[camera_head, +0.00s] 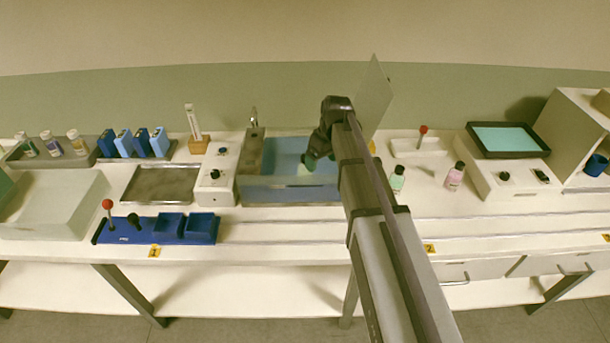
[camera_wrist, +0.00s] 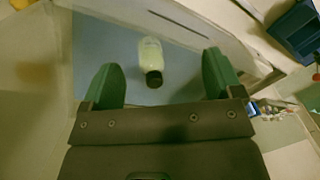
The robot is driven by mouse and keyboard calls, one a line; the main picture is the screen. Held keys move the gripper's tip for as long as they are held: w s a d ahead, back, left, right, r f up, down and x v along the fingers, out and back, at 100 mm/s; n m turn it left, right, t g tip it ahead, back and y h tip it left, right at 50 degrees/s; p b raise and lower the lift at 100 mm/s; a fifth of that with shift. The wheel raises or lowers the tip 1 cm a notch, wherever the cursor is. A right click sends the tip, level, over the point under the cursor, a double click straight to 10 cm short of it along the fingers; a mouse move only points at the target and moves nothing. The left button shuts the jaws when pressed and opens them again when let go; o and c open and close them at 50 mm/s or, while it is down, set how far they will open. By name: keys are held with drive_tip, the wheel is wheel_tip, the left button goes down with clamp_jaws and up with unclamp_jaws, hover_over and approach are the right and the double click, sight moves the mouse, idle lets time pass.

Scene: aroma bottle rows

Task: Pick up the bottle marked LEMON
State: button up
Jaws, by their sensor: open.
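A pale yellow-white bottle with a black cap (camera_wrist: 151,58) shows in the wrist view over a blue-grey floor. I cannot read its label, so I cannot tell if it is LEMON. My gripper (camera_wrist: 164,80) is open, with one green finger on each side of the bottle's cap end and clear gaps between. In the head view my gripper (camera_head: 312,163) is over the blue basin (camera_head: 290,188), and a pale patch beside it seems to be this bottle, mostly hidden.
A tap (camera_head: 254,117) rises behind. A grey rack (camera_head: 52,158) with three bottles and several blue boxes (camera_head: 133,143) stand at the left. A control box (camera_head: 215,170) adjoins the basin. A teal-topped tray (camera_head: 507,139) is at the right.

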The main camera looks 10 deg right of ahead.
sight(304, 156)
drive_tip(key=w+n+y, duration=0.1)
drive_tip(key=w+n, duration=0.6)
drive_tip(key=w, duration=0.3)
drive_tip(key=f+n+b, duration=0.1)
drive_tip(key=b, duration=0.1)
drive_tip(key=a+f+n+b, duration=0.1)
drive_tip(key=f, duration=0.1)
drive_tip(key=a+f+n+b, duration=0.1)
drive_tip(key=f+b, duration=0.1)
drive_tip(key=shift+s+f+b, duration=0.15)
drive_tip(key=shift+s+b, duration=0.1)
drive_tip(key=shift+b, duration=0.1)
drive_tip(key=b+x, duration=0.5)
drive_tip(key=shift+a+f, duration=0.1)
drive_tip(key=shift+a, duration=0.05)
drive_tip(key=shift+r+p, duration=0.3)
drive_tip(key=c, duration=1.2)
wheel_tip(304, 156, up, 10)
drive_tip(key=p, duration=1)
drive_tip(key=shift+r, duration=0.15)
